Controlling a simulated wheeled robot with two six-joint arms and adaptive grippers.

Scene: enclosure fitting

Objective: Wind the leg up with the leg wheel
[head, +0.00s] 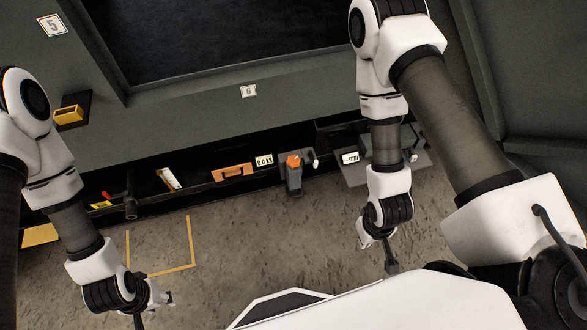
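I cannot clearly make out a leg wheel or its leg. A grey post with an orange top (293,162) stands by the shelf, with a small pale knob (313,158) beside it. Another small pale knob (413,156) sits on a grey plate (425,159) at the right, partly behind my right arm. My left gripper (154,309) is low in the picture over the floor, its fingers apart and empty. My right gripper (377,250) is over the floor in front of the grey plate, its fingers apart and empty. Neither touches anything visible.
A dark low shelf (200,203) along the wall holds an orange handled piece (232,172), a white piece (168,179) and a 0.0 display (264,160). A yellow block (68,115) sits on a wall ledge. Yellow floor lines (191,242) mark bare floor.

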